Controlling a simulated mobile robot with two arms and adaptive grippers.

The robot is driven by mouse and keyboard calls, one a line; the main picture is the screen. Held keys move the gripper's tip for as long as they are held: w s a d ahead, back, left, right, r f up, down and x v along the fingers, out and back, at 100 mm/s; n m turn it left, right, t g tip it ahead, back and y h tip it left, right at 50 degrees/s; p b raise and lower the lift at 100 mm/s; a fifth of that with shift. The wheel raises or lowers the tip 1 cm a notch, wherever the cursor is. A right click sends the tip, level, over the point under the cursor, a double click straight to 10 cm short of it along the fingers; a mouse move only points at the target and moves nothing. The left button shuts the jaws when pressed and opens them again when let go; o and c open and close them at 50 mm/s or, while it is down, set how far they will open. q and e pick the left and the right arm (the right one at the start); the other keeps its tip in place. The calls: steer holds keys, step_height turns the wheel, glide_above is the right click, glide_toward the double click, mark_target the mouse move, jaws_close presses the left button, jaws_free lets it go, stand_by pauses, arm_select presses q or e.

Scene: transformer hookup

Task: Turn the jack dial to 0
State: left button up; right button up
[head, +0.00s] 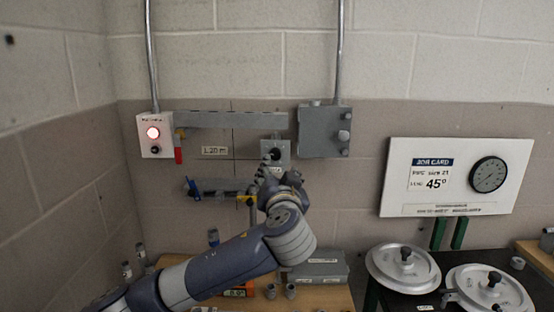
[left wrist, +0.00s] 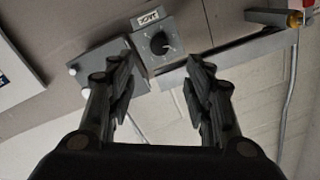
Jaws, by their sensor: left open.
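The jack dial (left wrist: 160,43) is a round black knob on a grey square plate, with a label at its edge that appears upside down in the left wrist view. The number it points to is too small to read. In the head view the dial (head: 275,154) sits on the wall, just beyond my left gripper (head: 269,173), which partly covers its plate. In the left wrist view my left gripper (left wrist: 162,78) is open and empty. Its fingers stand apart, one on each side of the line to the dial, and seem short of it. My right gripper is not in view.
A grey box (head: 325,131) with side knobs is right of the dial. A rail with clamps (head: 222,185) is below.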

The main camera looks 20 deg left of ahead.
mark_target(276, 155)
arm_select(q)
steer(key=p+x, duration=0.3)
steer(key=x, duration=0.6)
steer(key=shift+p, duration=0.3)
steer(key=shift+w+a, duration=0.2)
steer(key=shift+w, duration=0.45)
steer(key=shift+w+f, duration=0.1)
steer(key=shift+w, duration=0.1)
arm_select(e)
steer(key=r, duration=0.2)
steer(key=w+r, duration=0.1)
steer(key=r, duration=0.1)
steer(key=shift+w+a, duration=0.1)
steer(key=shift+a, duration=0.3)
arm_select(q)
steer(key=c, duration=1.1)
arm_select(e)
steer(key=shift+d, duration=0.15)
